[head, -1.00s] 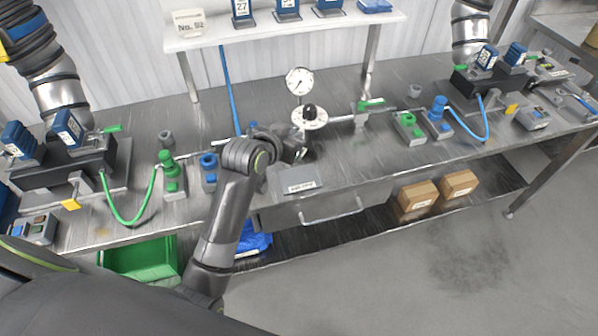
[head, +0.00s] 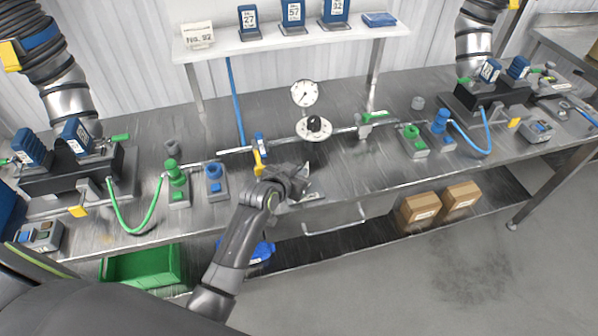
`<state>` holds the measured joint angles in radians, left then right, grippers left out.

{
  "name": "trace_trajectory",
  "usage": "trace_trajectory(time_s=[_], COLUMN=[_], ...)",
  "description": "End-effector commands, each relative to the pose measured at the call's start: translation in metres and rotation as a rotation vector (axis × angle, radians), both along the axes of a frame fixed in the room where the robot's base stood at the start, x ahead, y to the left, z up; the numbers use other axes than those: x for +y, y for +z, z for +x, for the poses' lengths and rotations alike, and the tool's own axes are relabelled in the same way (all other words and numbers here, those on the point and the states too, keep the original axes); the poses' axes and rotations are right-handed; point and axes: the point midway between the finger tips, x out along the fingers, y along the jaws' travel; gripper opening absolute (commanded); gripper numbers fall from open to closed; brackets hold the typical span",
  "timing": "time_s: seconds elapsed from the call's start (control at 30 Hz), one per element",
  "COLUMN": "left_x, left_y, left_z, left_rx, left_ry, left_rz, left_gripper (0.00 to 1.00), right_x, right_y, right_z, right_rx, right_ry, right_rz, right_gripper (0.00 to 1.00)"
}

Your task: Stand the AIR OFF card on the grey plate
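My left gripper (head: 300,182) is low over the bench near its front edge, above the small grey plate (head: 314,198). The gripper and wrist hide most of this plate; only its right part shows. A small pale shape shows at the fingertips, but I cannot tell whether it is a finger or a card. I cannot make out the AIR OFF card. Whether the fingers are open or shut is too small to tell. My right gripper is not in view.
A yellow valve handle (head: 258,162) stands on the pipe left of my gripper. Behind are a round gauge (head: 304,93) and a black knob (head: 314,123). Green and blue fittings stand at both sides.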

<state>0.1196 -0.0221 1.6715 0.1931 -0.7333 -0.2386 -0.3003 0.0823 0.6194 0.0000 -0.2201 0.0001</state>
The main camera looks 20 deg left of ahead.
Motion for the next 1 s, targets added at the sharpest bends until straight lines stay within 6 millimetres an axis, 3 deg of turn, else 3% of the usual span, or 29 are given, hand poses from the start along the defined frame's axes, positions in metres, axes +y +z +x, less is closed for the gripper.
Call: trace_trajectory(time_s=[0.13,0.3,0.67,1.0], left_x=[0.000,0.000,0.000,0.007], left_y=[-0.003,-0.001,0.001,0.020], left_z=[0.000,0.000,-0.001,-0.037], left_rx=[0.000,0.000,-0.001,-0.002], left_ry=[0.000,0.000,0.000,0.000], left_rz=[0.000,0.000,0.000,0.000], left_gripper=[0.00,0.26,0.26,0.26], right_x=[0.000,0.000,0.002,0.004], right_y=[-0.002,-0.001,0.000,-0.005], right_z=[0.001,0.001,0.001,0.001], right_rx=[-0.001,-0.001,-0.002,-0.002], right_ry=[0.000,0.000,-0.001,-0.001], right_rz=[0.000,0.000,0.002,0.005], right_gripper=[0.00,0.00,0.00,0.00])
